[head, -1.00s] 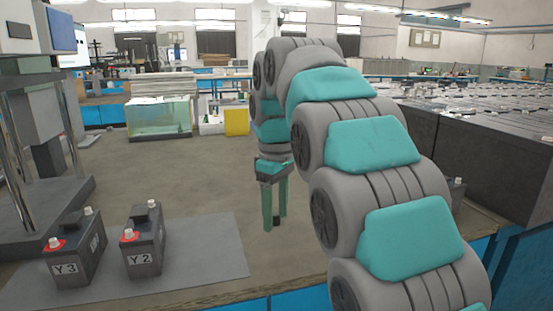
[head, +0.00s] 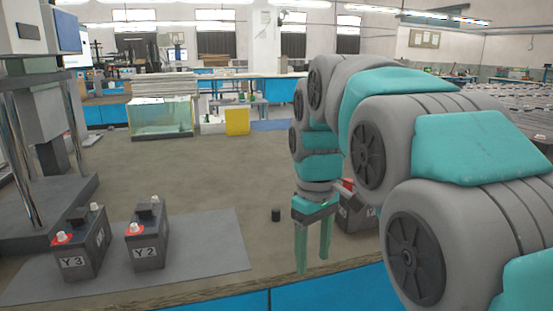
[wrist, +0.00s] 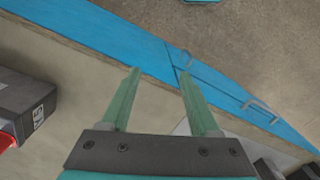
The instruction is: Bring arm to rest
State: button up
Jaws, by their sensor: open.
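My gripper (head: 313,262) hangs fingers-down over the front part of the table in the head view. Its two green fingers are apart with nothing between them. They also show open and empty in the wrist view (wrist: 160,75), above the table's blue front edge. My arm arches in from the right side of the head view and is bent, not straight. Part of a dark battery (head: 357,214) shows behind my gripper and arm, the rest of it hidden. A dark battery with a label and a red part (wrist: 28,100) is at the left edge of the wrist view.
Batteries Y3 (head: 80,245) and Y2 (head: 147,236) stand on a grey mat (head: 205,262) at left. A small black cylinder (head: 276,214) stands on the table (head: 220,185). A press-like stand (head: 45,210) is far left. A glass tank (head: 162,118) and yellow box (head: 237,122) are behind.

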jog(key=s+d+f+m, duration=0.2)
jog(key=s+f, duration=0.3)
jog(key=s, duration=0.3)
jog(key=s+d+f+m, duration=0.3)
jog(key=s+f, duration=0.2)
jog(key=s, duration=0.4)
jog(key=s+d+f+m+g, duration=0.1)
jog(key=s+d+f+m, duration=0.1)
jog(key=s+f, duration=0.4)
jog(key=shift+s+d+m, duration=0.4)
jog(key=shift+s+d, duration=0.2)
jog(key=shift+s, duration=0.55)
